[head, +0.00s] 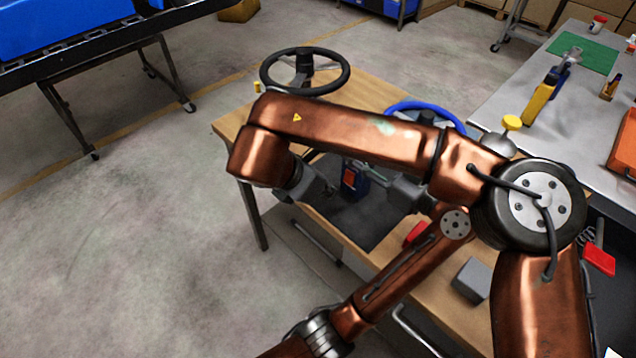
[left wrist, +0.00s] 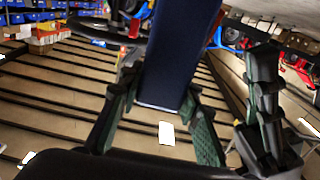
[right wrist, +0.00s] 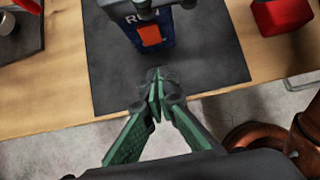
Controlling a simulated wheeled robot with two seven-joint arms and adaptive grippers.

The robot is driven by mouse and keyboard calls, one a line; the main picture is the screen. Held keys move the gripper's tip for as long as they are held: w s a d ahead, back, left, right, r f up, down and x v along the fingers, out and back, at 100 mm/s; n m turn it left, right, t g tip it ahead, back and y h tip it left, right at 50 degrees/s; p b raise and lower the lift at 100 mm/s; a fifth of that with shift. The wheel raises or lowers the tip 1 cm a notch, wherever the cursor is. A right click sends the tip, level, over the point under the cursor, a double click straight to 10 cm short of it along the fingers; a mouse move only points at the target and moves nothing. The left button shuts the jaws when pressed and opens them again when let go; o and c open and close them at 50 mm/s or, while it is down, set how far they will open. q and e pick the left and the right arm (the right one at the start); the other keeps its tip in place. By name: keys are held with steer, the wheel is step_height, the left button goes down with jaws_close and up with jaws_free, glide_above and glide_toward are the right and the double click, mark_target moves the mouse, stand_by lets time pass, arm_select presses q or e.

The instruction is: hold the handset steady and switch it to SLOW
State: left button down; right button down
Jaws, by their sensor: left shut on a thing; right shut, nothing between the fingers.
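The handset is a dark blue block with an orange-red switch. It shows in the head view (head: 362,186), the left wrist view (left wrist: 178,60) and the right wrist view (right wrist: 160,38), where letters starting "RU" are partly visible. My left gripper (left wrist: 165,112) is shut on the handset, one finger on each side; in the head view my right arm partly covers it. My right gripper (right wrist: 157,98) is shut and empty, its tips a little short of the handset's switch face. It also shows in the head view (head: 326,190). The switch's setting cannot be read.
A dark mat (right wrist: 110,75) lies on the wooden table (right wrist: 50,95) under the handset. A red block (right wrist: 282,14) is beside the mat. A black steering wheel (head: 335,86) and a blue one (head: 440,107) stand behind. My arms cross over the table closely.

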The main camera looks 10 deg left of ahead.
mark_target(348, 180)
steer(key=shift+w+d+f, duration=0.25)
steer(key=shift+w+d, duration=0.4)
steer(key=shift+w, duration=0.2)
steer(key=shift+w+d+f, duration=0.25)
steer(key=shift+w+d, duration=0.4)
steer(key=shift+w, duration=0.2)
steer(key=shift+w+d+f, duration=0.15)
steer(key=shift+w+f, duration=0.05)
steer(key=shift+f, duration=0.05)
steer(key=shift+r, duration=0.2)
steer(key=shift+r, duration=0.75)
